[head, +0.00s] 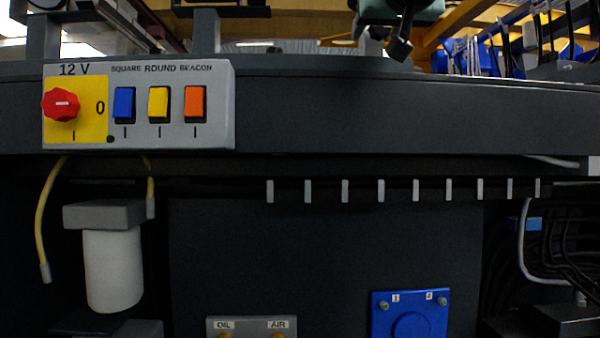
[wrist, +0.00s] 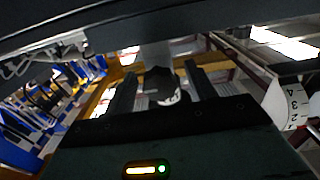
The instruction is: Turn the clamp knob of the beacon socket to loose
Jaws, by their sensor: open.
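In the wrist view a dark faceted knob (wrist: 160,84) shows at the lower end of a pale grey post (wrist: 156,54). A small white mark shows on its lower right edge. It appears between the two dark fingers of my gripper (wrist: 160,72), which stand apart on either side with gaps; its depth relative to the fingertips is hard to judge. My gripper also shows at the top of the head view (head: 388,42), above the chassis beam, partly cut off by the frame. In the head view I cannot make out the clamp knob.
A switch panel (head: 222,105) with a red rotary knob (head: 61,104) and three coloured rockers is on the dark beam (head: 400,110). Below are a white cylinder (head: 112,265) and a blue plate (head: 410,300). A white numbered part (wrist: 292,104) is at right in the wrist view.

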